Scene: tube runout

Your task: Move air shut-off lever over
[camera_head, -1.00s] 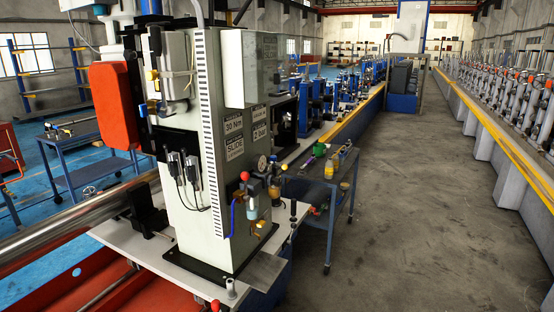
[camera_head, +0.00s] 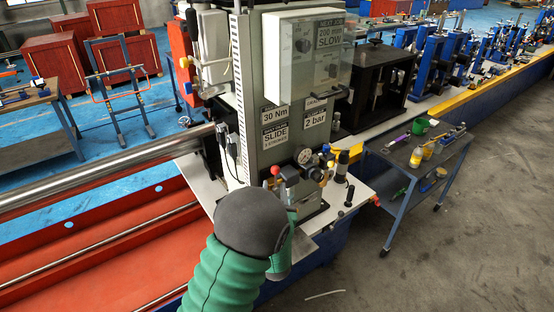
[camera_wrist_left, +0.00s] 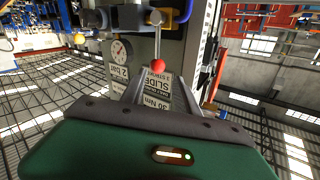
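The air shut-off lever has a red ball knob (camera_head: 275,170) on the air unit beside the round gauge, at the front of the grey cabinet. In the left wrist view, which looks upside down, the red knob (camera_wrist_left: 158,66) sits on a thin metal stem. My left gripper (camera_wrist_left: 162,85) has its two grey fingers apart, with cabinet labels showing between them. The knob appears near the fingertips; I cannot tell whether they touch it. In the head view my green left arm with a dark grey cap hides the fingers. My right gripper is not in view.
The pressure gauge (camera_head: 303,155) and a black-topped regulator (camera_head: 342,165) crowd the lever. A second red knob (camera_head: 375,199) sits at the white plate's right edge. A steel tube (camera_head: 110,172) runs in from the left.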

